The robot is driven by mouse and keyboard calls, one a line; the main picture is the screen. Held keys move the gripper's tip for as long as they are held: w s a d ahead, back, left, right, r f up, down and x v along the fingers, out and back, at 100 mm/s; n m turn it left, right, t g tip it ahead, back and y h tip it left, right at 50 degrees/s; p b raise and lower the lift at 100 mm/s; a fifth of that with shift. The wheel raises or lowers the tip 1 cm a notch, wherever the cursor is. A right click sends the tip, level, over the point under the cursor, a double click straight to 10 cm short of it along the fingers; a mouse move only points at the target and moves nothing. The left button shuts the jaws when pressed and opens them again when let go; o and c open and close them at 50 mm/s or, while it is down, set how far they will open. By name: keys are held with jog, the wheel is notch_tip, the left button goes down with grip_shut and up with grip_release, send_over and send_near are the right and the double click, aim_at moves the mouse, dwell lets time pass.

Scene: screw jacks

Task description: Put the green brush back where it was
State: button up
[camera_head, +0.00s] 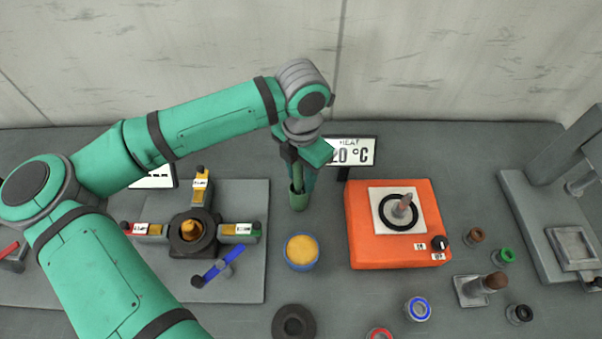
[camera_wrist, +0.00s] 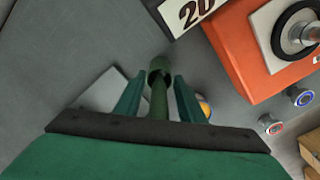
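The green brush (camera_wrist: 158,103) shows in the wrist view as a dark green handle between the two fingers. The bristles are hidden.
An orange heater (camera_head: 361,243) with a "20 °C" sign (camera_head: 358,151) stands right of the cup. A blue pot with yellow contents (camera_head: 301,251) is just in front of it. A four-armed screw jack fixture (camera_head: 190,230) is left. Several small pots and a wooden-handled stamp stand front right.

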notch_tip(320, 180, up, 12)
jog(key=shift+r, duration=0.15)
dwell(0.6)
dwell(0.5)
